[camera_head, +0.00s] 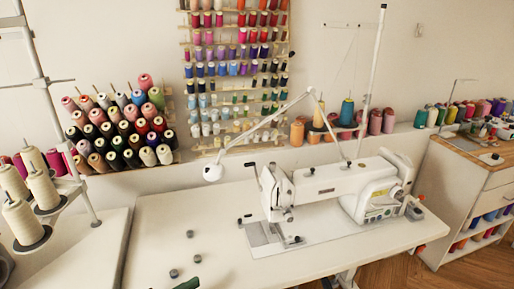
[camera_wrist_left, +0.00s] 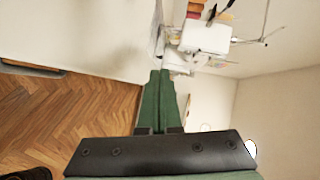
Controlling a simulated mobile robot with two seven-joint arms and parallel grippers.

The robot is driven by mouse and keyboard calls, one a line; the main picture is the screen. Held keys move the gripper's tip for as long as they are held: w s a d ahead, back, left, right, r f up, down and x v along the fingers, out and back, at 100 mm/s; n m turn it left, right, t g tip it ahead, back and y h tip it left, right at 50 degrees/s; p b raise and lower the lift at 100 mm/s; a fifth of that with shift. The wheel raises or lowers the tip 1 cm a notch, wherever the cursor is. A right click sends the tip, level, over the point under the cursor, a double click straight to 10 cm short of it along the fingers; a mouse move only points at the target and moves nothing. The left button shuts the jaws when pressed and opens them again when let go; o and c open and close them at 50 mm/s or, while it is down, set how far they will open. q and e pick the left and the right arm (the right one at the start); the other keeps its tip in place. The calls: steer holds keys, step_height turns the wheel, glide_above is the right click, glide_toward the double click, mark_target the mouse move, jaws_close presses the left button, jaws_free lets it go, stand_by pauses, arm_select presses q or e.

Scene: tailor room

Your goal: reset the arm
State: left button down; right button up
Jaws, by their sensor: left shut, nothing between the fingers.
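My left gripper (camera_head: 187,284) shows only as a small green tip at the bottom edge of the head view, over the front of the white sewing table (camera_head: 150,222). In the left wrist view its green fingers (camera_wrist_left: 160,76) are together, with nothing between them. The rest of my left arm is out of the head view. My right gripper is in neither view. The white sewing machine (camera_head: 335,186) stands on the table, to the right of the left gripper and apart from it.
Small dark round pieces (camera_head: 173,273) lie on the table near the left gripper. A lamp (camera_head: 212,172) reaches over the table. A thread stand (camera_head: 45,195) is at left, spool racks (camera_head: 235,70) are on the wall, and a cabinet (camera_head: 470,195) is at right. The table's left part is mostly clear.

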arm_select(q)
steer(key=s+f+n+g+y+p, duration=0.1)
steer(key=s+f+n+y, duration=0.3)
steer(key=s+n, duration=0.5)
steer(key=s+f+n+g+y+p, duration=0.1)
steer(key=s+f+n+y+p, duration=0.2)
steer(key=s+n, duration=0.7)
step_height(320, 180, down, 3)
steer(key=n+y, duration=0.1)
steer(key=n, duration=0.2)
steer(key=shift+a+r+p, duration=0.15)
steer(key=shift+a+p, duration=0.1)
steer(key=shift+p, duration=0.05)
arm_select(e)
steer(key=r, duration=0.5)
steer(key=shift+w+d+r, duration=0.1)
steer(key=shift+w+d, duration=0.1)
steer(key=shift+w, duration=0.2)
